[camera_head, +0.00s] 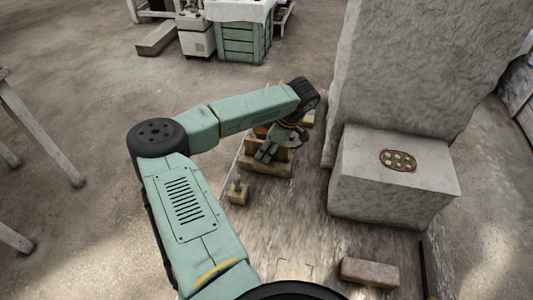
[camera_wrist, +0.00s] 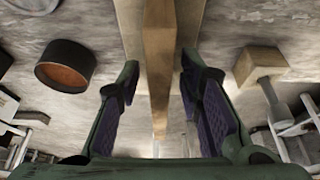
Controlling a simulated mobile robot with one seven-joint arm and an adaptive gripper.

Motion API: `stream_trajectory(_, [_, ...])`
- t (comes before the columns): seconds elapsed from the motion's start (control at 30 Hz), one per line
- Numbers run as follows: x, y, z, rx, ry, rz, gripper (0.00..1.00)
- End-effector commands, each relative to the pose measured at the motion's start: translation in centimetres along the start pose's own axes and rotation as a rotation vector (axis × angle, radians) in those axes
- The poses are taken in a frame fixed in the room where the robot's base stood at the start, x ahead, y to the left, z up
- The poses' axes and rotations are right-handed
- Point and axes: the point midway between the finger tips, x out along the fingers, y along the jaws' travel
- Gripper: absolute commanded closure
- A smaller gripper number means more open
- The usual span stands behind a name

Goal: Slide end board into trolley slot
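My gripper (camera_head: 268,150) reaches down over a low wooden piece (camera_head: 266,168), which looks like the end board. In the wrist view my gripper (camera_wrist: 160,64) is open, with its two purple-padded fingers on either side of the board's narrow edge (camera_wrist: 159,60). A gap shows between the board and each pad. The board stands between the fingers and runs up out of the picture. The trolley slot cannot be made out. The streaked wooden surface (camera_head: 290,228) under the board may be the trolley bed.
A pale stone block (camera_head: 385,190) with a round inset plate stands right of my gripper, before a tall slab (camera_head: 400,70). A small wooden block with a knob (camera_head: 238,193) is near the left edge. A brick-like block (camera_head: 369,272) lies in front. A dark round cup (camera_wrist: 65,66) is left.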

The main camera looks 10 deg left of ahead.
Motion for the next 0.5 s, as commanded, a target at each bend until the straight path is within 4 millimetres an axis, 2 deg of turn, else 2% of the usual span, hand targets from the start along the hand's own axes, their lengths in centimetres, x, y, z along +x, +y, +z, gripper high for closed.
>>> stream_trajectory(0.37, [0.09,0.01,0.06,0.0,0.0,0.001,0.67])
stream_trajectory(0.5, [0.09,0.02,0.06,0.0,0.0,0.001,0.76])
